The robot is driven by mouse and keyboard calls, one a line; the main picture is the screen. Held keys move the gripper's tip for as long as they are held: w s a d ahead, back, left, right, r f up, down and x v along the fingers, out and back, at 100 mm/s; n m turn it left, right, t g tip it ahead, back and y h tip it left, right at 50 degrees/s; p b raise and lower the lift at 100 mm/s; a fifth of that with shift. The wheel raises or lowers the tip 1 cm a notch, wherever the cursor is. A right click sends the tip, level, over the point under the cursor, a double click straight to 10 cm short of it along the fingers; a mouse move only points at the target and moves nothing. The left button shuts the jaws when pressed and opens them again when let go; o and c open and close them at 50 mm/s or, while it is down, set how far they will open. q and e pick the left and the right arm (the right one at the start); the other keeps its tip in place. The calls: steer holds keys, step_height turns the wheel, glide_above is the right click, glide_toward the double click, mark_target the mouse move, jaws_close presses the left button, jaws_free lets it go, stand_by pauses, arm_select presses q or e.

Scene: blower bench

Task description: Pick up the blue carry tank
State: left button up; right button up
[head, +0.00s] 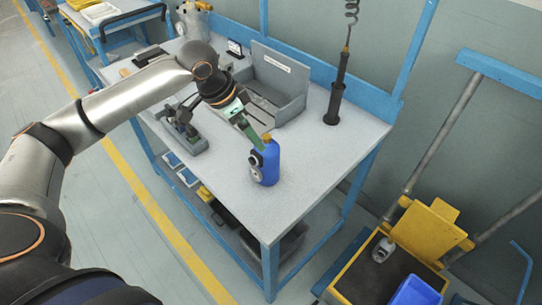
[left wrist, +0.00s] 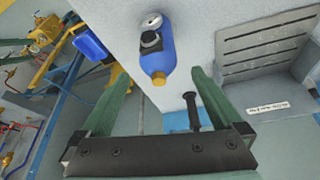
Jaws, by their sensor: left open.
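The blue carry tank (head: 269,167) stands upright on the grey bench top, near its front side. It has a yellow-orange cap on top and a dark and pale round fitting on its side. In the left wrist view the tank (left wrist: 158,62) lies ahead of the fingertips, with its cap towards the gap between them. My left gripper (head: 257,145) has green fingers and is just beside the tank's upper left in the head view. It is open and empty, and it also shows in the left wrist view (left wrist: 158,82). My right gripper is not in view.
A grey open tray (head: 286,88) with a label stands at the back of the bench (head: 225,205). A black upright tool (head: 335,103) hangs by a coiled line right of it. A dark fixture (head: 184,130) sits left. A yellow cart (head: 428,232) with a blue bin (head: 416,291) stands right.

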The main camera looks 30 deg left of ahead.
mark_target(267, 152)
arm_select(q)
steer(key=x, duration=0.4)
steer(key=shift+d+f, duration=0.2)
steer(key=shift+f, duration=0.15)
steer(key=shift+x, duration=3.15)
steer(key=shift+w+d+r, duration=0.1)
steer(key=shift+d, duration=0.05)
jaws_close()
steer(key=shift+r, duration=0.15)
